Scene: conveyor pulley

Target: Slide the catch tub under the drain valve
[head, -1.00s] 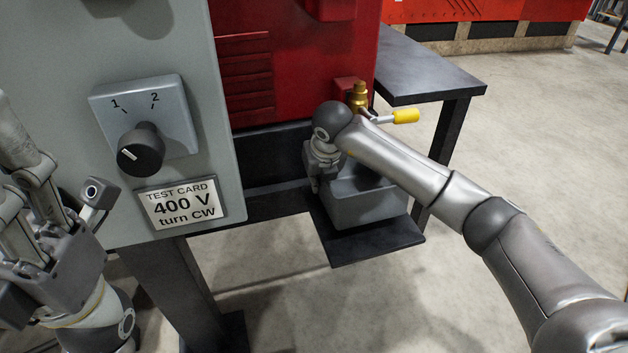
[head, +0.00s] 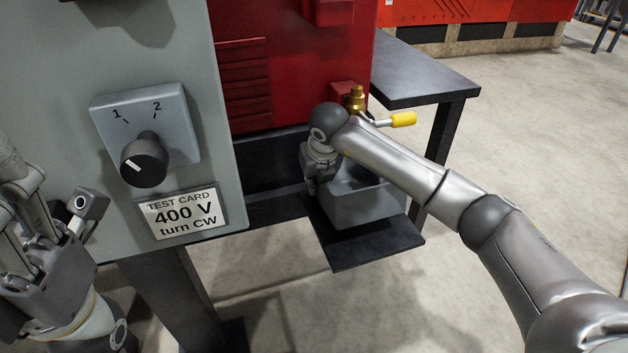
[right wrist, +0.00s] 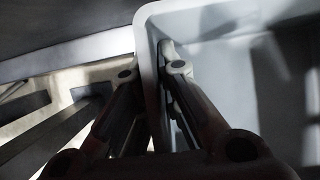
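The catch tub (head: 368,207) is a grey open bin on a dark shelf (head: 375,246) below the red machine. The brass drain valve (head: 356,98) with a yellow-tipped lever (head: 402,119) sits above and behind it; my forearm hides part of the space between. My right gripper (head: 318,186) is at the tub's left wall. In the right wrist view its fingers (right wrist: 152,71) straddle the tub wall (right wrist: 150,45), one outside and one inside, and look closed on it. My left gripper (head: 48,190) is open and empty at the left edge, partly cut off.
A grey panel (head: 110,65) with a black knob (head: 144,160) and a "400 V turn CW" card (head: 180,212) stands at the left. A dark table (head: 425,78) is behind the valve. The shelf's front strip is bare. Open floor lies to the right.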

